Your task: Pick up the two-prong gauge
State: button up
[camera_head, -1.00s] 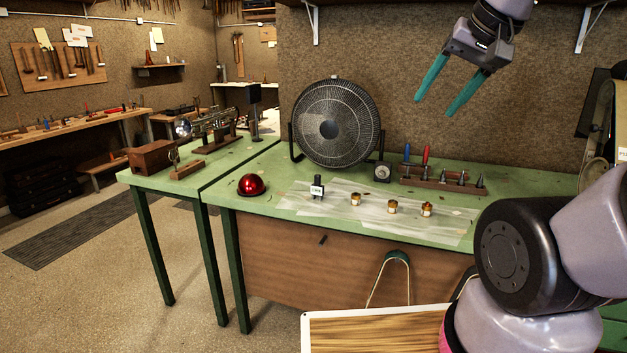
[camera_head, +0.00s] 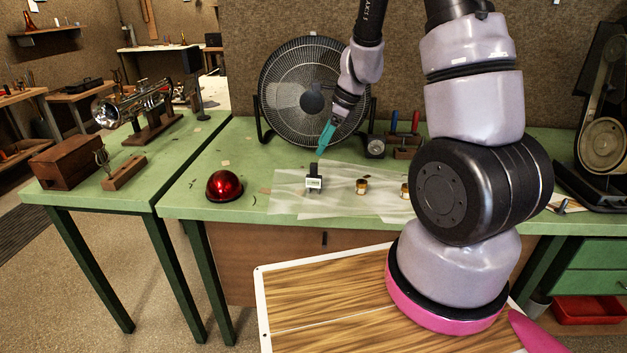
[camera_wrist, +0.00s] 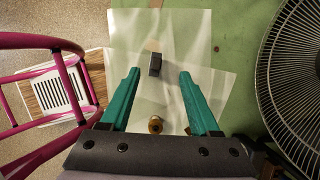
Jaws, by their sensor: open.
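A small dark upright piece with a white label, which I take for the two-prong gauge (camera_head: 314,181), stands on the pale sheet on the green bench. It also shows in the wrist view (camera_wrist: 155,65), between the lines of my fingers and near their tips. Its prongs cannot be made out. My gripper (camera_head: 321,150) is above and just behind it in the head view, pointing down. In the wrist view my gripper (camera_wrist: 158,76) has its two teal fingers wide apart with nothing held. Only part of the fingers shows in the head view.
A large black fan (camera_head: 308,90) stands close behind my gripper. Brass-coloured cylinders (camera_head: 361,186) stand on the sheet (camera_head: 340,203) to the right. A red dome (camera_head: 224,186) is at the left. A small dial (camera_head: 375,147) and a tool rack (camera_head: 405,150) stand behind.

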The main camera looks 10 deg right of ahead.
aim_at(316, 163)
jog(key=shift+m, duration=0.4)
jog(key=x, duration=0.5)
jog(key=d+x, duration=0.1)
jog(key=x, duration=0.1)
jog(key=shift+s+f, duration=0.1)
jog(key=shift+f, duration=0.3)
jog(key=shift+s+x, duration=0.25)
jog(key=shift+x, duration=1.1)
jog(key=shift+s+x, duration=0.2)
jog(key=shift+x, duration=1.2)
jog(key=shift+f, duration=0.1)
grip_shut()
